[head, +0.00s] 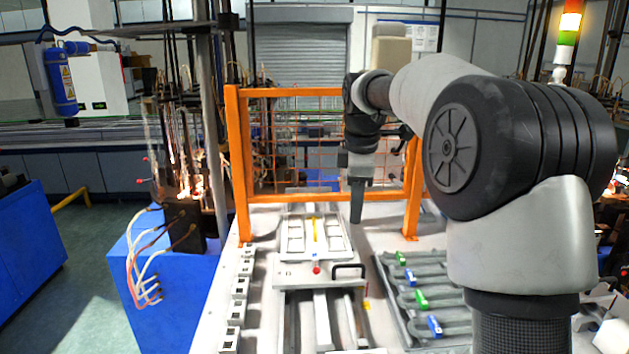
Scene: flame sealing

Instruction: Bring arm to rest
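My arm rises from the lower right, bends over the table and reaches toward the orange frame at the back. My gripper (357,200) hangs pointing down at the arm's end, just right of the white fixture plate (292,250). Its fingers look narrow and close together, but I cannot make out whether they are open or shut. I see nothing clearly held between them.
An orange frame with mesh (238,160) stands behind my gripper. A grey rack (395,300) with green and blue clips lies at right. Flames (190,185) burn at left above a blue cabinet (165,290). Small white blocks (237,312) line the table's left edge.

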